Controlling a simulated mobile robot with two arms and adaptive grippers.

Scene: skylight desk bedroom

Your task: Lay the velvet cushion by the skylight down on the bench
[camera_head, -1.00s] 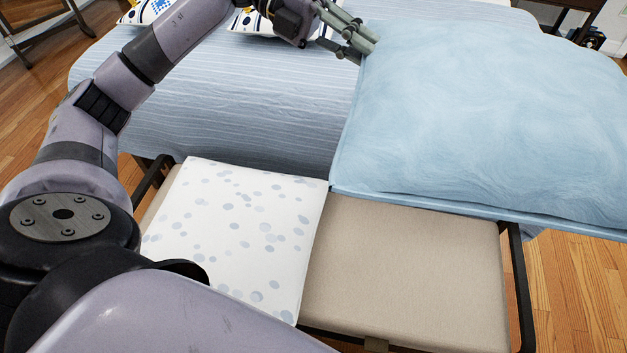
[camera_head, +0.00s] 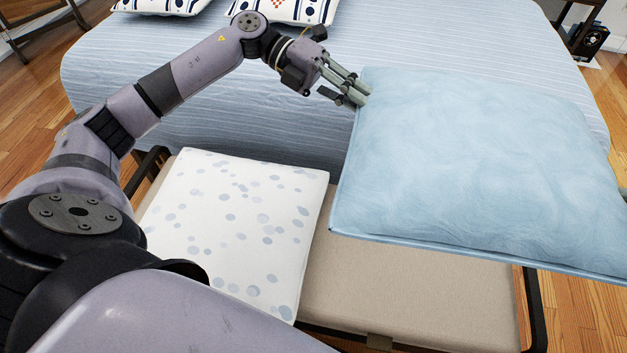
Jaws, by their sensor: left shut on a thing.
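The light blue velvet cushion (camera_head: 485,165) is large and roughly level. It hangs over the right part of the bench (camera_head: 410,305) and hides much of its top. My left gripper (camera_head: 352,95) is shut on the cushion's far left corner. The bench has a beige padded top and a dark frame. I cannot tell whether the cushion's underside touches the bench.
A white spotted cushion (camera_head: 235,220) lies on the left part of the bench. Behind stands a bed with a blue striped cover (camera_head: 230,110) and patterned pillows (camera_head: 290,8). A dark speaker-like box (camera_head: 590,42) stands at the far right. Wooden floor shows at both sides.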

